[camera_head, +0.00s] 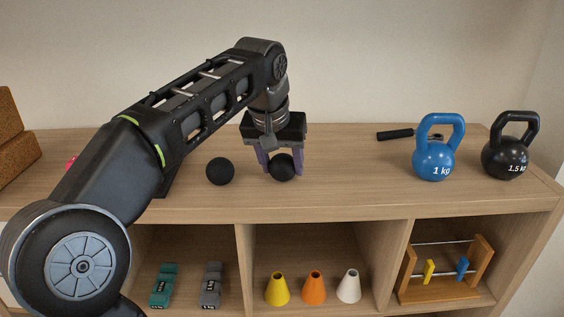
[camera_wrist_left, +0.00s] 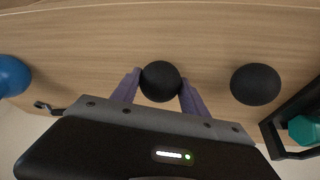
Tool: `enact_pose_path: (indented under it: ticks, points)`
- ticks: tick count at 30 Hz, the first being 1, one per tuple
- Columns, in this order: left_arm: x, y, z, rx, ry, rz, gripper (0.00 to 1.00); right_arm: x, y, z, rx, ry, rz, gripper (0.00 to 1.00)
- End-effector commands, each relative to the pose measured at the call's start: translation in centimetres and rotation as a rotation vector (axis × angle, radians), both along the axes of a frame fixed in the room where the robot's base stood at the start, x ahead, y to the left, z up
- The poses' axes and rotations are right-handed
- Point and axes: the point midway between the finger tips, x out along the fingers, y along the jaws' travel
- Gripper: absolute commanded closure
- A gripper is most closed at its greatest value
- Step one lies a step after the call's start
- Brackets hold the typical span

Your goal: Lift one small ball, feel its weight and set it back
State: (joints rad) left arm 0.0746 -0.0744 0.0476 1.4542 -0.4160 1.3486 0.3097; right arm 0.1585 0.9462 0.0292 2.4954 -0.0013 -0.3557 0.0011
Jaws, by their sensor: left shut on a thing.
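Two small black balls are on top of the wooden shelf (camera_head: 340,197). My left gripper (camera_head: 281,170) is shut on the right-hand ball (camera_head: 283,168), with one purple finger on each side. The held ball also shows between the fingertips in the left wrist view (camera_wrist_left: 160,81). I cannot tell whether it touches the shelf top or is slightly above it. The other black ball (camera_head: 220,171) rests on the shelf just left of the gripper, and it shows right of the fingers in the left wrist view (camera_wrist_left: 255,84). My right gripper is not in view.
A blue kettlebell (camera_head: 434,158) and a black kettlebell (camera_head: 507,158) stand at the right. A black handled object (camera_head: 395,134) lies behind. Brown blocks (camera_head: 14,140) stand far left. Dumbbells (camera_head: 211,285), cones (camera_head: 314,289) and a bead frame (camera_head: 443,270) sit in lower compartments.

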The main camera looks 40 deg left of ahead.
Motion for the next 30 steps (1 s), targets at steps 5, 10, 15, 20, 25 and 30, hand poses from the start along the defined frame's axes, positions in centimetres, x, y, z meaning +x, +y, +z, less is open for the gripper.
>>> enact_pose_path:
  ticks: [5,10,15,20,25,30]
  points:
    - [0.00,0.01,0.00,0.000,-0.001,0.000,0.94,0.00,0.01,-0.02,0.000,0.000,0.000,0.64]
    - [0.00,0.00,-0.01,0.000,-0.001,0.000,0.94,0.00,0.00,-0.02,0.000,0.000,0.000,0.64]
    - [-0.01,0.00,-0.19,0.000,0.000,0.000,0.94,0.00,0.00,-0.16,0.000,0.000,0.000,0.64]
    - [-0.01,0.00,-0.52,0.000,0.000,0.000,0.94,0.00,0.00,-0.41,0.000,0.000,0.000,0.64]
    - [-0.02,0.00,-0.67,0.000,0.000,0.000,0.45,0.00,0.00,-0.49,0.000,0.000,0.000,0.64]
    - [-0.02,0.00,-0.67,0.000,0.000,0.000,0.31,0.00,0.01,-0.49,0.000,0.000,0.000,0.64]
